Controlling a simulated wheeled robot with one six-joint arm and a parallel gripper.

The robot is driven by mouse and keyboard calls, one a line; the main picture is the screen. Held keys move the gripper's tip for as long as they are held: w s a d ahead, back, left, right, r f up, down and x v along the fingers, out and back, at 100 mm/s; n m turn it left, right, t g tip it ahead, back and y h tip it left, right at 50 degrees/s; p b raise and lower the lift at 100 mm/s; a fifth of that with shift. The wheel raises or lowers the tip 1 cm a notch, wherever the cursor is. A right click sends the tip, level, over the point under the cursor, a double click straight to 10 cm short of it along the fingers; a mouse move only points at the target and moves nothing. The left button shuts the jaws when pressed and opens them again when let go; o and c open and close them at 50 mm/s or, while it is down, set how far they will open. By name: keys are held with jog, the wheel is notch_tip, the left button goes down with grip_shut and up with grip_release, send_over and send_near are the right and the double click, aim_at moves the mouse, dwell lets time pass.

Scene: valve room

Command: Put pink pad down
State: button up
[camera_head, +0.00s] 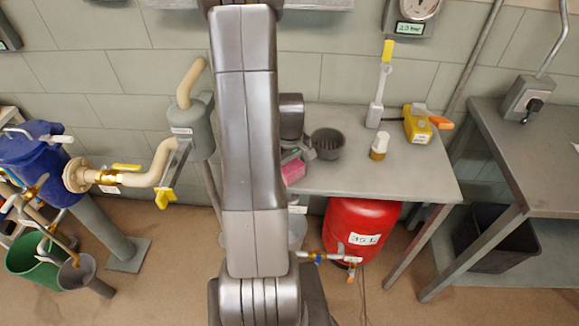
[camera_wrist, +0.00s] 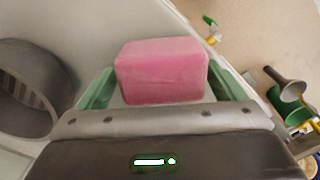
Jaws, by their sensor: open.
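The pink pad (camera_wrist: 162,72) is a block in the wrist view, between the two green fingers of my gripper (camera_wrist: 165,92). A small gap shows beside the pad at the fingers, so my gripper is open around it and not clamped on it. In the head view the pink pad (camera_head: 293,172) shows at the left end of the grey table (camera_head: 400,180), partly hidden by my arm. It appears to rest on the tabletop, though its underside is hidden.
A dark round cup (camera_head: 327,144) stands close to the pad; it also shows in the wrist view (camera_wrist: 28,90). A small brown bottle (camera_head: 379,146), a white tool with a yellow top (camera_head: 380,90) and a yellow device (camera_head: 417,124) stand farther right. A red tank (camera_head: 358,235) is below.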

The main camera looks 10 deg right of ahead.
notch_tip(320, 180, up, 12)
jog(key=shift+r, duration=0.15)
dwell(0.4)
notch_tip(320, 180, down, 12)
jog(key=shift+f, duration=0.15)
jog(key=shift+r, duration=0.85)
jog(key=shift+f, duration=0.15)
